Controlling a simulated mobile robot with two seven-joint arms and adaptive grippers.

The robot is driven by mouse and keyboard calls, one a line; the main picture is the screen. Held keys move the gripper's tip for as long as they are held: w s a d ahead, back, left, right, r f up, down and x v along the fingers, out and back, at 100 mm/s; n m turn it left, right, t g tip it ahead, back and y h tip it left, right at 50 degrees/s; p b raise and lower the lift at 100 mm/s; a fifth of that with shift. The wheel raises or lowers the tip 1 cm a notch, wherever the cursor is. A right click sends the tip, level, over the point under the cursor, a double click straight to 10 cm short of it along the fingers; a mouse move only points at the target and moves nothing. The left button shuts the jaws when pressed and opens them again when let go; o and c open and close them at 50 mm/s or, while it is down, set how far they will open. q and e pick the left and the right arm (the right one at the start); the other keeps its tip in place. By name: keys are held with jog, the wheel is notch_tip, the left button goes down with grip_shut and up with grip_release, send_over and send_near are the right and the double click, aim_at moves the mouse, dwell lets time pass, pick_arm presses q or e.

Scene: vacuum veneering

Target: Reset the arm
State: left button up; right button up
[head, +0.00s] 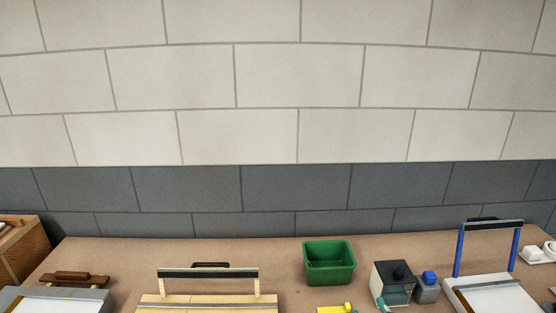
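Neither of my grippers nor any part of my arms shows in the head view. The view takes in mostly the wall, with the back part of a brown workbench (220,250) along the bottom. What my arms hold or how they are posed cannot be seen.
On the bench stand a framed wooden board (208,299), an empty-looking green bin (329,263), a dark box (393,283), a small grey block with a blue top (428,288) and a blue-posted frame (490,225). A wooden crate (22,248) is at far left.

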pick_arm(q)
jog(key=w, duration=0.5)
pick_arm(e)
jog(key=s+f+g, duration=0.7)
jog(key=f, duration=0.4)
jog(key=s+f+n+g, duration=0.1)
jog(key=s+f+g, duration=0.15)
jog(key=s, duration=0.35)
jog(key=s+f+g, duration=0.2)
jog(key=s+g, duration=0.2)
jog(key=s, duration=0.2)
notch_tip(320, 180, down, 27)
jog(key=s+b, duration=0.2)
jog(key=b, duration=0.3)
pick_arm(q)
jog(key=s+f+b, duration=0.3)
jog(key=f+b, duration=0.2)
jog(key=f, duration=0.5)
pick_arm(e)
jog(key=s+d+f+g, duration=0.2)
jog(key=s+d+f, duration=0.1)
jog(key=s+f, duration=1.3)
notch_tip(320, 180, down, 4)
jog(key=shift+s+f+h, duration=0.2)
jog(key=shift+f+h, duration=0.05)
jog(key=shift+h, duration=0.15)
